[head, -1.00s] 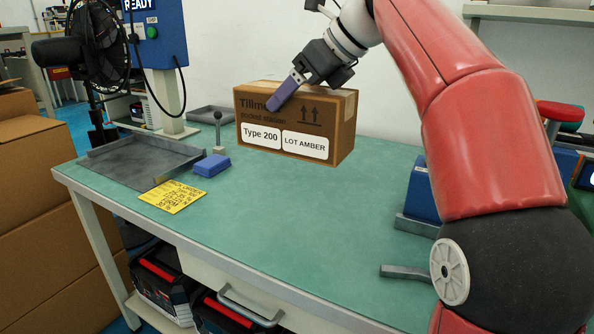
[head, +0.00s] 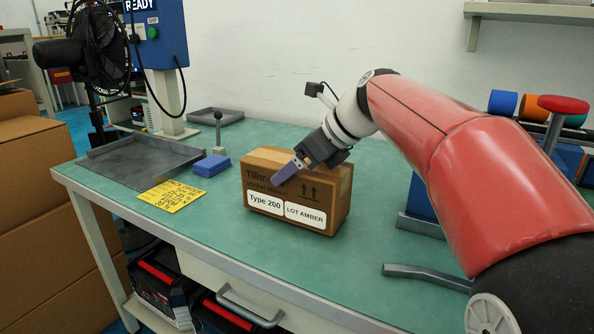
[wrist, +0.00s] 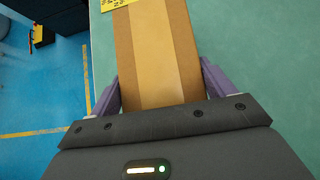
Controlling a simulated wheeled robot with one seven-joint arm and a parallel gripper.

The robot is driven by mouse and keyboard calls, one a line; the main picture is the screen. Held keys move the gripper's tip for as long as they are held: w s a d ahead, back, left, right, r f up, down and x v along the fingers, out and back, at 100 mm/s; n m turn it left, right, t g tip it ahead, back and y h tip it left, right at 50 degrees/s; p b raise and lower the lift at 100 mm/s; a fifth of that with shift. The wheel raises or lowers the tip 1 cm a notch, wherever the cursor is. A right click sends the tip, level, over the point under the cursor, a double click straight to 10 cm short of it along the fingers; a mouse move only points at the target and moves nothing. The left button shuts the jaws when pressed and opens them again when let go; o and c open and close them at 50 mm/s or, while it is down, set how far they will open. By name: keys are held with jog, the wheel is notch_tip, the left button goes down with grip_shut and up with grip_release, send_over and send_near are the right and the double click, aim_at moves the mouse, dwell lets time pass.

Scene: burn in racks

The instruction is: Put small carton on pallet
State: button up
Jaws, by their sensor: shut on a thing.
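The small carton (head: 266,189) is a brown box with a taped top and white labels reading "Type 200" and "LOT AMBER". It is upright over the front middle of the green bench; I cannot tell whether its base touches the top. My gripper (head: 290,170) is shut on it, one purple finger against its labelled face. The other finger is hidden behind the carton in the head view. In the wrist view the carton (wrist: 157,50) sits between both purple fingers of my gripper (wrist: 162,88). No pallet shows in either view.
The green bench (head: 330,265) is clear in front of the carton. A grey tray (head: 140,160), blue block (head: 212,166), small lever (head: 218,130) and yellow note (head: 172,195) lie left. A grey metal bar (head: 425,276) lies right. Large cardboard boxes (head: 45,200) stand left of the bench.

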jog(key=shift+f, duration=0.25)
jog(key=o, duration=1.5)
jog(key=shift+f, duration=0.1)
